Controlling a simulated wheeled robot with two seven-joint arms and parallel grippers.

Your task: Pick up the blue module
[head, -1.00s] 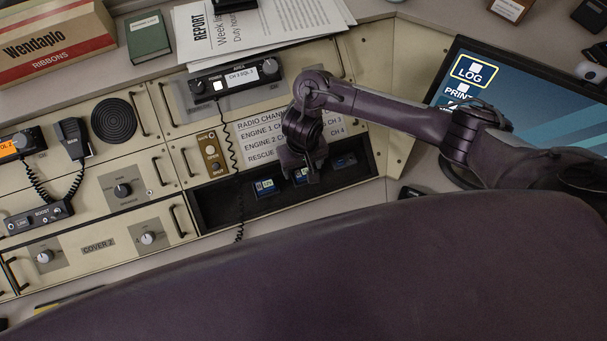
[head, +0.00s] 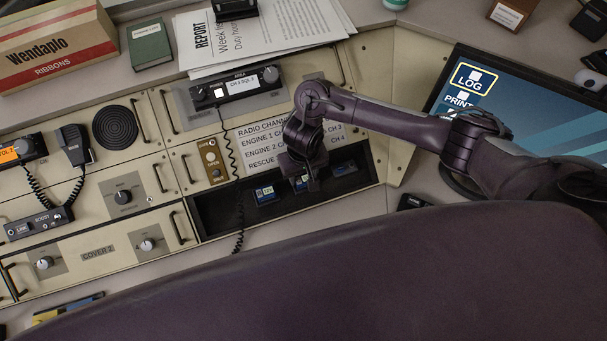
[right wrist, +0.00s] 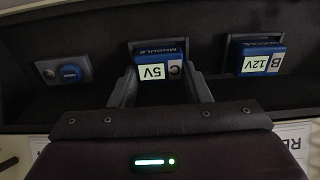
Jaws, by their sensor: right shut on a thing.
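Two blue-fronted modules with white labels sit in the dark recess of the console. The module marked C 5V (right wrist: 160,62) is between the fingers of my right gripper (right wrist: 162,80), which is shut on it; in the head view the right gripper (head: 303,183) reaches down into the recess and hides part of it. The module marked B 12V (right wrist: 257,60) is apart from the gripper, and in the head view it lies left of it (head: 265,194). My left gripper is not in view.
A coiled cord (head: 236,190) hangs across the recess's left part. A cream label panel (head: 270,140) lies just behind the recess. The monitor (head: 530,105) stands to the right under my forearm. A handset (head: 74,143) and knobs are at left.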

